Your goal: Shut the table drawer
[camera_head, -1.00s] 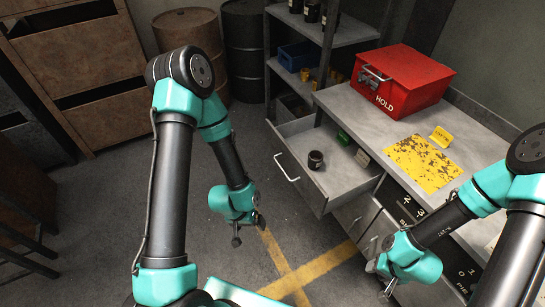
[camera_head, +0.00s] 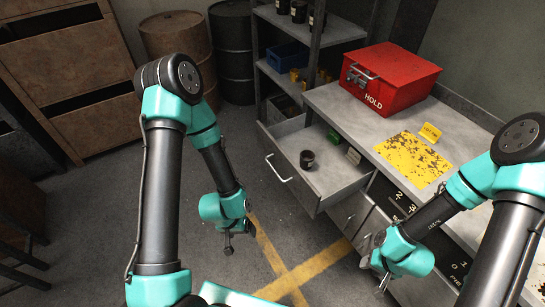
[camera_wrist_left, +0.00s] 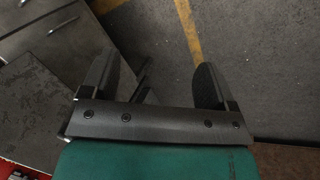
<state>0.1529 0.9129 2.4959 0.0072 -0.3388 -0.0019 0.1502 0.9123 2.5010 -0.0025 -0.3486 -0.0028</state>
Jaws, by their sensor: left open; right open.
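The table drawer (camera_head: 325,183) is pulled out from the grey table (camera_head: 342,98) in the head view. Its bar handle (camera_head: 278,168) is on the front panel, facing left. A small dark jar (camera_head: 307,159) and a green item (camera_head: 334,137) lie in the drawer. My left gripper (camera_head: 228,244) is open and empty, left of and below the drawer front, over the floor. In the left wrist view its two fingers (camera_wrist_left: 160,85) are spread with nothing between them. My right gripper (camera_head: 384,277) is open at the lower right, near the table's front side, apart from the drawer.
A red box marked HOLD (camera_head: 391,78) and a yellow rusty plate (camera_head: 412,159) are on the table. A shelf (camera_head: 340,32) with bottles and bins stands behind the drawer. Drums (camera_head: 232,52) stand at the back. The floor left of the drawer is clear.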

